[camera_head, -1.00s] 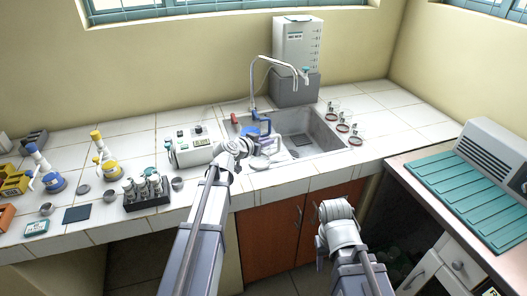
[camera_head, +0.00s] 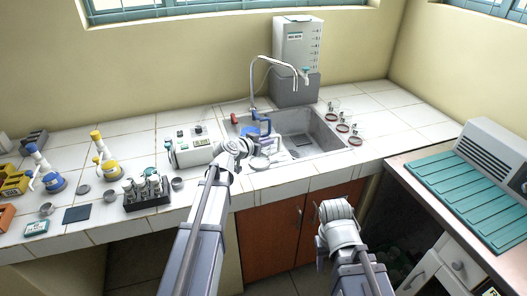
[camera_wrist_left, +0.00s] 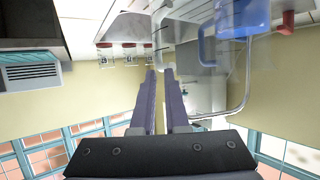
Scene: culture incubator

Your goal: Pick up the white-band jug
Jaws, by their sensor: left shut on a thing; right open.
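My left gripper (camera_head: 256,151) is over the front left of the sink, partly hidden behind its own wrist. It is shut on a clear jug (camera_head: 269,146), whose see-through body also shows beyond the fingers (camera_wrist_left: 160,72) in the left wrist view (camera_wrist_left: 186,32). I cannot make out the colour of its band.
The sink (camera_head: 330,138) has a curved tap (camera_head: 275,60) behind it. Several small glass vessels with red stand on its right. A white box device (camera_head: 193,147) and a tube rack (camera_head: 148,194) are on the left.

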